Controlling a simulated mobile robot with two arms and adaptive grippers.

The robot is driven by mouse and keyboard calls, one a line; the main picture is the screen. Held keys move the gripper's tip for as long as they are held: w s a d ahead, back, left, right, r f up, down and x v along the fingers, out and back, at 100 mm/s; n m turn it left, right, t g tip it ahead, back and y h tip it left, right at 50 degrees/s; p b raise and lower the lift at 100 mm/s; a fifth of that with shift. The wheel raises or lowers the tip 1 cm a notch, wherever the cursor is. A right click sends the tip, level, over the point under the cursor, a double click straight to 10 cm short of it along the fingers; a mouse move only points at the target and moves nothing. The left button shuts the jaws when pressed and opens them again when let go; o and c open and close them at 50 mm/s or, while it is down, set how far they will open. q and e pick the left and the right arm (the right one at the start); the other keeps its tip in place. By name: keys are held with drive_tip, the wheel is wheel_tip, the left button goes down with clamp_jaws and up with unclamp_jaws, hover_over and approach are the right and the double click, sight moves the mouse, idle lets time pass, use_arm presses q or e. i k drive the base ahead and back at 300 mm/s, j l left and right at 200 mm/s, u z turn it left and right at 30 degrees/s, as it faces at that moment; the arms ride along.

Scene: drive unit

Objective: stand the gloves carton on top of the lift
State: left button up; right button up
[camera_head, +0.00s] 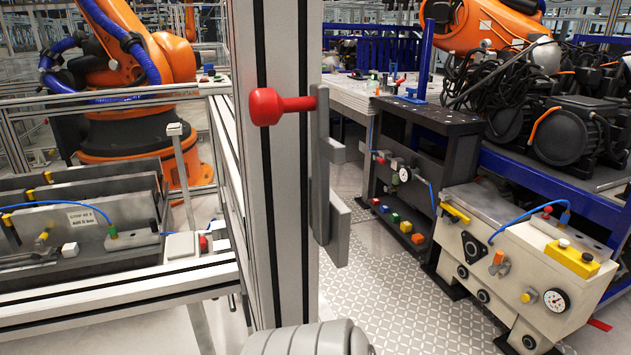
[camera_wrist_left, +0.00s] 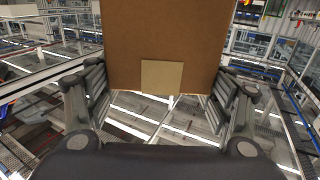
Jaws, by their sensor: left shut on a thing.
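A brown carton (camera_wrist_left: 165,35) fills the top middle of the left wrist view, with a lighter tan square at its lower edge. No print that names it shows on this face. My left gripper (camera_wrist_left: 162,84) has one finger on each side of the carton and is shut on it. The carton is off the ground, with floor and metal frames visible below and around it. Neither gripper nor the carton shows in the head view. I cannot make out which thing is the lift.
A metal post (camera_head: 278,180) with a red knob (camera_head: 281,106) stands close in front. Left are a framed bench (camera_head: 120,295) and an orange robot arm (camera_head: 150,60). Right are a black stand (camera_head: 440,125) and a cream valve unit (camera_head: 515,265). Patterned floor (camera_head: 385,285) lies open between.

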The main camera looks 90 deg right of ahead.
sight(486, 200)
drive_tip(key=k+l+u, duration=0.15)
drive_tip(key=k+u, duration=0.65)
drive_tip(key=u, duration=0.2)
drive_tip(key=k+j+u, duration=0.15)
drive_tip(key=k+u, duration=0.2)
drive_tip(key=u, duration=0.15)
